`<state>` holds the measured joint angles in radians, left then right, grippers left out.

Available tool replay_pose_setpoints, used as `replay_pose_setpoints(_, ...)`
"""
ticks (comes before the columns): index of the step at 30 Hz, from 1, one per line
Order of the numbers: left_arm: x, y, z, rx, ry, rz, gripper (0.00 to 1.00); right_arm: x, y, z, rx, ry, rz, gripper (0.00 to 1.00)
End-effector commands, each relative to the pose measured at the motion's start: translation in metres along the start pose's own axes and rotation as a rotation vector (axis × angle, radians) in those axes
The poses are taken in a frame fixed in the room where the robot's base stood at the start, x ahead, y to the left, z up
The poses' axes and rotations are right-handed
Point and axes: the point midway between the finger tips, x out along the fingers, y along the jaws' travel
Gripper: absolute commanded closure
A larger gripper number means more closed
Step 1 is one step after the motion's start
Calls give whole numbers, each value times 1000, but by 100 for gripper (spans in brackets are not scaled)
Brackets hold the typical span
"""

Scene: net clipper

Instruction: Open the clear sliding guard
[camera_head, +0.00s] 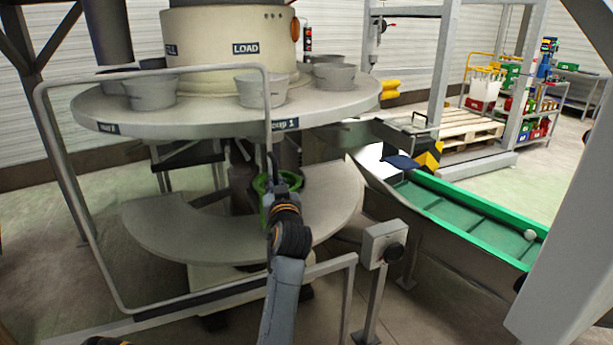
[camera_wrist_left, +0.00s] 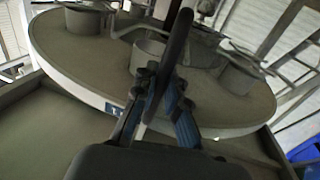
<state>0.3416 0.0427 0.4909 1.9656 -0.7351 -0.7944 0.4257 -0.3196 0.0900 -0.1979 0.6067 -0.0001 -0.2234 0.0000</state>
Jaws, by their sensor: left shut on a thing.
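The clear sliding guard (camera_head: 155,74) shows as a rounded grey tube frame in front of the round turntable; its clear pane is hardly visible. In the left wrist view my left gripper (camera_wrist_left: 163,82) is shut on a dark upright bar (camera_wrist_left: 177,42), which looks like the guard's edge or handle. The fingers partly hide the contact. My right gripper is not in view.
The turntable (camera_head: 200,112) carries several grey cups, with a lower grey shelf (camera_head: 185,245) beneath. A post with a control box (camera_head: 383,243) stands right of my left arm. A green conveyor (camera_head: 465,220) runs along the right.

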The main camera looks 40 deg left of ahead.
Motion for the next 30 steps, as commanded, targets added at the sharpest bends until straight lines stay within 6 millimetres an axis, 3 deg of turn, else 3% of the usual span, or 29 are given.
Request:
replay_pose_setpoints(1,-5,-18,0,4,-12,-1,100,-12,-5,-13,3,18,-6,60)
replay_pose_setpoints(6,-15,-71,0,7,-12,-2,100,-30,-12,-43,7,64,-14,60)
replay_pose_setpoints(10,-22,-104,0,6,-12,-2,100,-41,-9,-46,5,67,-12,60)
replay_pose_setpoints(15,-28,-135,3,3,-14,-1,100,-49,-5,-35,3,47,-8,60)
replay_pose_setpoints(21,-31,-153,5,2,-16,0,100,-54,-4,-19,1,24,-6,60)
replay_pose_setpoints(30,-32,-156,8,0,-18,0,100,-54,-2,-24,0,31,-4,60)
